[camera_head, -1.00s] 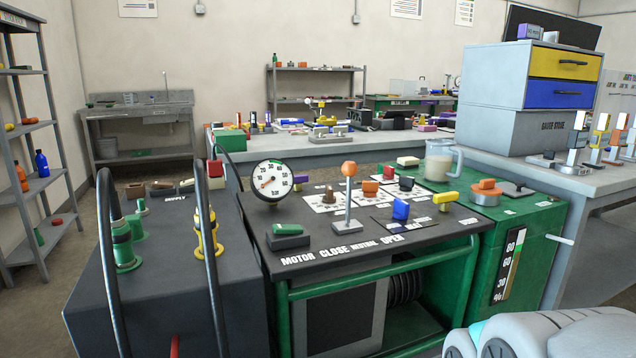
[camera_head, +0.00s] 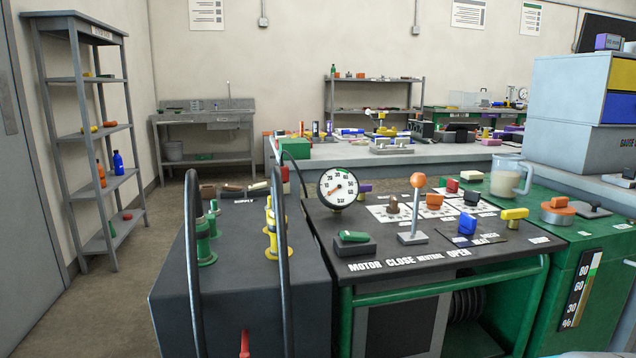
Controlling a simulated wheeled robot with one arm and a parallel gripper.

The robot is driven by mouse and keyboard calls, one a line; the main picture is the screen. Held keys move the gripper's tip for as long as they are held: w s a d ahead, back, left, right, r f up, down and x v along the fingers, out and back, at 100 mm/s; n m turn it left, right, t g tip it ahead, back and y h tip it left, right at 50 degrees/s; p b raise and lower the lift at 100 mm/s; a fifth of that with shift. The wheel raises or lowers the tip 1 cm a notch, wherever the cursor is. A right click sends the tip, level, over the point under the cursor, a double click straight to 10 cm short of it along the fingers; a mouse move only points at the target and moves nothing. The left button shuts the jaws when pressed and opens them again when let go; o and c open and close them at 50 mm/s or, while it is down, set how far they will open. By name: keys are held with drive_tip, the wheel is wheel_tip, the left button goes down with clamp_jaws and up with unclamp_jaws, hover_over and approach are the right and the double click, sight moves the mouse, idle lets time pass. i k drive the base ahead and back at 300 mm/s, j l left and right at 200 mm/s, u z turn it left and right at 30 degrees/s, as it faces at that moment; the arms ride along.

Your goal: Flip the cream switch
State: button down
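A small cream switch (camera_head: 258,186) sits at the back of the dark cabinet top (camera_head: 225,235), near the white SUPPLY label. It is at the right end of a row with a brown switch (camera_head: 207,190) and a darker brown one (camera_head: 232,188). Its tilt is too small to tell. A second cream-white piece (camera_head: 471,175) lies on the green cart beside the clear jug (camera_head: 508,177); I cannot tell what it is. My gripper is not in view.
Two black hoses (camera_head: 190,265) arch up in front of the cabinet, by green and yellow fittings. A gauge (camera_head: 338,188) and an orange-knobbed lever (camera_head: 416,190) stand on the panel to the right. Open floor (camera_head: 110,300) lies to the left, before a grey shelf (camera_head: 88,130).

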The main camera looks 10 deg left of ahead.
sight(252, 187)
drive_tip(key=k+j, duration=0.1)
drive_tip(key=j, duration=0.4)
drive_tip(key=k+j, duration=0.1)
drive_tip(key=j, duration=0.45)
drive_tip(key=k+j, duration=0.1)
drive_tip(key=j, duration=0.4)
drive_tip(key=z, duration=0.05)
